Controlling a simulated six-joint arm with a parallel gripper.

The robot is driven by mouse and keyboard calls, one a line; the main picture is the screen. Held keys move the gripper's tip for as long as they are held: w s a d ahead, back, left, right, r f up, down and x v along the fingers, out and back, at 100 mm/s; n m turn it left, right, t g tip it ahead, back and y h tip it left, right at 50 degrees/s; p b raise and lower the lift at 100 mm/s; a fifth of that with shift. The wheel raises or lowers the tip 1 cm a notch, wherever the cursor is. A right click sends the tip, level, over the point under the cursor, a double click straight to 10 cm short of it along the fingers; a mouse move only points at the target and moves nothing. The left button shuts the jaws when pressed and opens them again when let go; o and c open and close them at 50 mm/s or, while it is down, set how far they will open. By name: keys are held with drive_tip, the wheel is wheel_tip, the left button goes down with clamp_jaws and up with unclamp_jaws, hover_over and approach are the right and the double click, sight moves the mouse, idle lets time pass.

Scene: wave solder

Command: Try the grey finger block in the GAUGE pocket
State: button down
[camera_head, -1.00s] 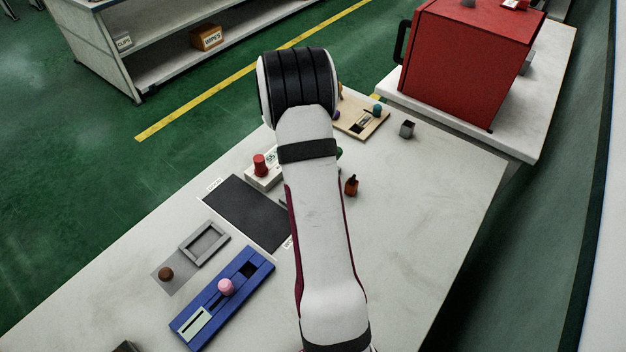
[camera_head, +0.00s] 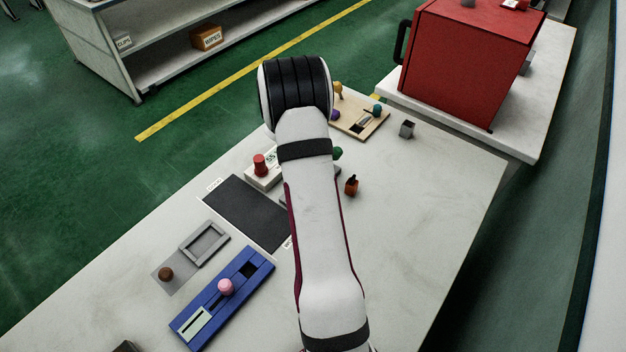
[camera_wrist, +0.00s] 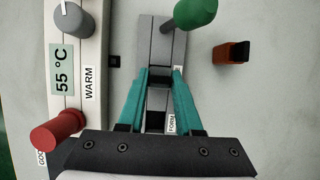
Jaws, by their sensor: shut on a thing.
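In the wrist view my gripper (camera_wrist: 160,73) has its teal fingers closed on a small grey block (camera_wrist: 158,79), the finger block as far as I can tell. It is over a long grey fixture (camera_wrist: 152,40) with a dark slot and a small label reading "FORM". A green knob (camera_wrist: 196,12) stands at its far end. The block's lower part is hard to separate from the fixture, so I cannot tell whether it sits in a pocket. No GAUGE label is readable. In the head view my arm hides the gripper and block; the green knob (camera_head: 337,153) shows beside it.
A white box (camera_wrist: 92,45) marked "55 °C" and "WARM", with a red knob (camera_wrist: 58,132) and grey knob (camera_wrist: 72,20), stands close left. An orange-brown item (camera_wrist: 231,53) stands right.

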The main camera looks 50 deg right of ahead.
drive_tip(key=shift+f, duration=0.45)
idle(0.6)
drive_tip(key=shift+r, duration=0.1)
idle(0.3)
drive_tip(key=a+r+m+g+y, duration=0.1)
drive_tip(key=a+r+m, duration=0.5)
drive_tip(key=a, duration=0.6)
drive_tip(key=w+a+r+m+g+y, duration=0.1)
drive_tip(key=a+r+m+g+y, duration=0.1)
drive_tip(key=a+r+m, duration=0.4)
drive_tip(key=w+a+r+m+g+y, duration=0.1)
drive_tip(key=a+r+m, duration=0.5)
drive_tip(key=a+r, duration=0.8)
drive_tip(key=a, duration=0.4)
drive_tip(key=shift+w+r+g+y, duration=0.15)
drive_tip(key=shift+w+g+y, duration=0.05)
drive_tip(key=shift+g+y, duration=0.1)
wheel_tip(320, 180, down, 10)
idle(2.2)
